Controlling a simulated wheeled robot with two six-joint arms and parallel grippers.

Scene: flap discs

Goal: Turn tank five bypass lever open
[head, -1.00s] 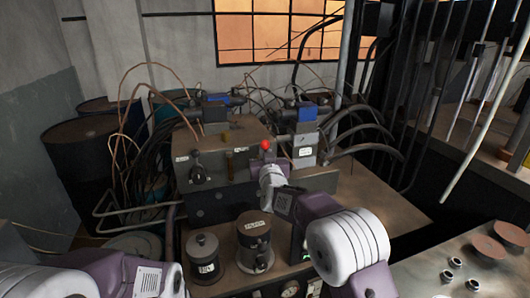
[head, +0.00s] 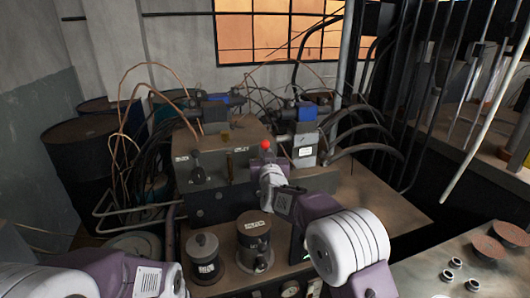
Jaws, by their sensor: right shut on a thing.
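A lever with a red ball knob (head: 266,146) stands up at the right part of the grey valve block (head: 210,207). My right gripper (head: 268,165) is at this lever, just below the red knob, and shut on it; the fingers and the lever's shaft are mostly hidden behind the wrist. A second lever with a black knob (head: 197,172) stands on the left of the block front, with a small white label beside it. My left arm shows at the lower left, but its gripper is out of the picture.
Two cylindrical canisters (head: 205,258) and (head: 254,240) stand in front of the block, close to my right forearm. Hoses and copper tubes crowd behind it. Dark barrels (head: 85,155) stand left. A metal bench (head: 440,255) with round discs (head: 489,247) is at right.

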